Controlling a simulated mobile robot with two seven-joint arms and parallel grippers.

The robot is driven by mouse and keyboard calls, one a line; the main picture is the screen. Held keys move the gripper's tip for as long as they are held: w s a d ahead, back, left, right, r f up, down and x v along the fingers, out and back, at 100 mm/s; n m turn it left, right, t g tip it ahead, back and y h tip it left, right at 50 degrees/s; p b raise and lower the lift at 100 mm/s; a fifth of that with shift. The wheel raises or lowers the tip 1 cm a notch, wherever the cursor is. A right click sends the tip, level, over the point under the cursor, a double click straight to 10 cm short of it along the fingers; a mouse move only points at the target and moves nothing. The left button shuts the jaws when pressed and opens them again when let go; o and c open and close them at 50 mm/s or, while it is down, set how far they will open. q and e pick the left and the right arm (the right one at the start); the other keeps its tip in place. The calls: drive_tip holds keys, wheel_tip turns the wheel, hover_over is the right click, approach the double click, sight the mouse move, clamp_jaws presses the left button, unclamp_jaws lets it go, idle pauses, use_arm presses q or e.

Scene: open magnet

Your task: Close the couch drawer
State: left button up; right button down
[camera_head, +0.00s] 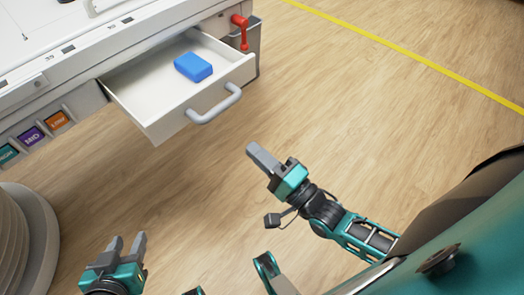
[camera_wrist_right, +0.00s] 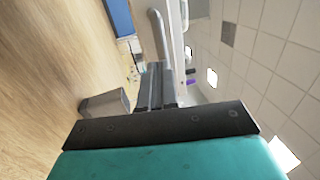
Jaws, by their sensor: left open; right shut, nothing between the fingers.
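The couch drawer (camera_head: 165,125) is pulled out of the white couch, toward me, in the head view. A blue block (camera_head: 193,67) lies inside it. A grey bar handle (camera_head: 215,106) is on its front; it seems to show in the right wrist view (camera_wrist_right: 160,38), ahead of the fingers. My right gripper (camera_head: 258,155) is shut and empty, below and right of the handle, apart from it. My left gripper (camera_head: 127,243) is open and empty at the lower left, well away from the drawer.
The couch side (camera_head: 50,100) carries coloured labels (camera_head: 57,121) left of the drawer. A red lever (camera_head: 241,30) is at the drawer's far right. A pale round column (camera_head: 40,235) stands at the left edge. Wooden floor (camera_head: 340,110) with a yellow line (camera_head: 410,55) is clear on the right.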

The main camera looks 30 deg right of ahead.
use_arm(q)
drive_tip(key=shift+s+f+b, duration=0.2)
drive_tip(key=shift+f+b, duration=0.4)
drive_tip(key=shift+f, duration=0.35)
use_arm(e)
drive_tip(key=x, duration=0.9)
drive_tip(key=shift+w, duration=0.35)
use_arm(q)
drive_tip(key=shift+a, duration=0.1)
use_arm(e)
drive_tip(key=shift+a, duration=0.1)
drive_tip(key=shift+w, duration=0.1)
